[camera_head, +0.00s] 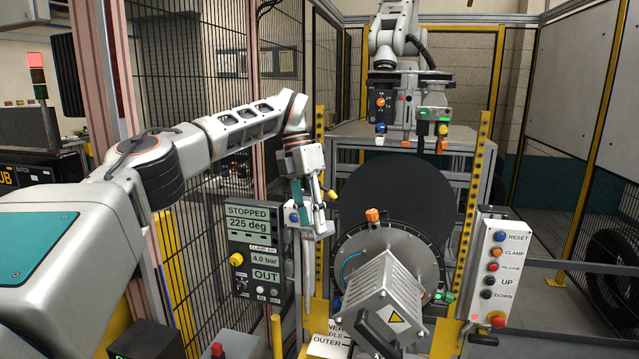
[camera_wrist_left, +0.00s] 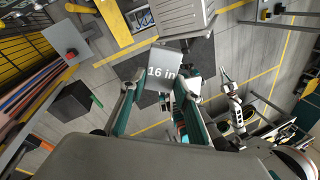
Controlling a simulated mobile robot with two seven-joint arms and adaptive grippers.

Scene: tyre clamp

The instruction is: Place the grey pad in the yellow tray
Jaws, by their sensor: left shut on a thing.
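In the head view the pad is hard to tell from the fingertips. A yellow piece with a pale label (camera_wrist_left: 112,22) lies beyond the pad in the left wrist view; I cannot tell if it is the yellow tray. A slim arm with what looks like my right gripper (camera_wrist_left: 224,75) shows small there; its jaw state is unclear.
The status panel (camera_head: 254,250) reads STOPPED, 225 deg, OUT. A ribbed grey box (camera_head: 375,295) with a warning triangle stands in front of the round clamp plate (camera_head: 405,250). A button box (camera_head: 494,268) is at the right. Wire fencing (camera_head: 225,140) stands behind my left arm.

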